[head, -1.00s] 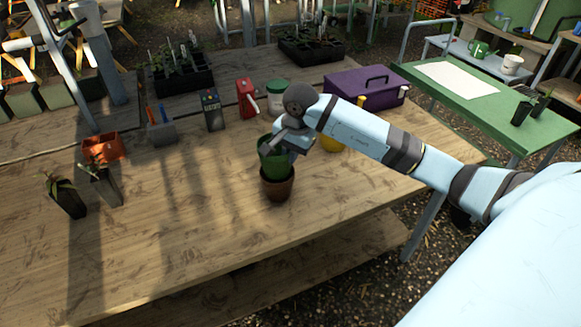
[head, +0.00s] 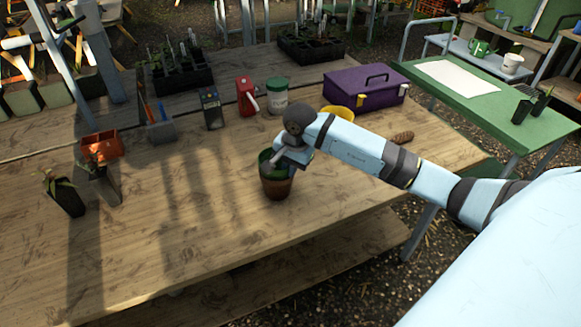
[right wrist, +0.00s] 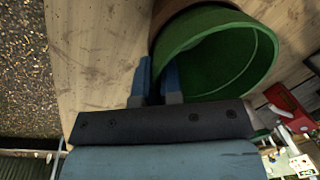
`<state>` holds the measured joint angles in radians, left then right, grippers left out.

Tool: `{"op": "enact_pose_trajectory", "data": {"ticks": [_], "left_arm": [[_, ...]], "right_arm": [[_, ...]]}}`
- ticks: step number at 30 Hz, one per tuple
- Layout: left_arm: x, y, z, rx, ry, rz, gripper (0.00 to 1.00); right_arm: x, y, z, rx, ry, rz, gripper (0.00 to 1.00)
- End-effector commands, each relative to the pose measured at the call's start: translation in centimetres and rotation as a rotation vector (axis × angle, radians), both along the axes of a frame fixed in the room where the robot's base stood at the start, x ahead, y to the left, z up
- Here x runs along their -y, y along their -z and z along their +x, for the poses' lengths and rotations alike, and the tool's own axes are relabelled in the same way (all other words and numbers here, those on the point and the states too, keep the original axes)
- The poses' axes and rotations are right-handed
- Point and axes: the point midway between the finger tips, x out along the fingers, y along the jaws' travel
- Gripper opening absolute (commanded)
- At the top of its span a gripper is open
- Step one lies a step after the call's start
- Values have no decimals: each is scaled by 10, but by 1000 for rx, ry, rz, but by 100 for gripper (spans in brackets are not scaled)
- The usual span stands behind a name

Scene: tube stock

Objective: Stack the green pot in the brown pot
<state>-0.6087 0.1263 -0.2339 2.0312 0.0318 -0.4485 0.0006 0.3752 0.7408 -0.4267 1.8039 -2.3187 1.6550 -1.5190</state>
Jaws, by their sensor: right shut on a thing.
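The brown pot (head: 276,189) stands upright on the wooden table. The green pot (head: 265,156) sits down inside it, with only its upper rim part showing above the brown rim. My right gripper (head: 280,160) is shut on the green pot's near right wall. In the right wrist view the fingers (right wrist: 158,82) straddle the wall of the green pot (right wrist: 216,62), and part of the brown pot (right wrist: 172,9) shows behind it. Whether the green pot rests fully on the brown pot's inside is hidden. My left gripper is not in view.
A yellow pot (head: 340,112) is partly behind my arm. An orange container (head: 101,146) stands left.

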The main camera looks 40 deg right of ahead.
Motion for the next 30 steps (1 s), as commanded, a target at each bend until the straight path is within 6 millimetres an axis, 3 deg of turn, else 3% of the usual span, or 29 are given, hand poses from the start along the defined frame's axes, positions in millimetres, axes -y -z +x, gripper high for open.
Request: {"op": "enact_pose_trajectory", "data": {"ticks": [6,7,9,10,20,24,30], "left_arm": [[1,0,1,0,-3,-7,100],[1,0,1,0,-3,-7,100],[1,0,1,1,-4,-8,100],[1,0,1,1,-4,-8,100],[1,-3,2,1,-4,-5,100],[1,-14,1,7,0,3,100],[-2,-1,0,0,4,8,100]], "right_arm": [[0,5,-1,-2,1,0,0],[0,5,-1,-3,1,0,14],[0,6,-1,-4,1,-1,30],[0,6,-1,-4,1,-1,32],[-1,3,-1,-7,1,0,32],[0,-13,-1,-5,2,1,32],[4,-57,-7,2,0,-4,32]]}}
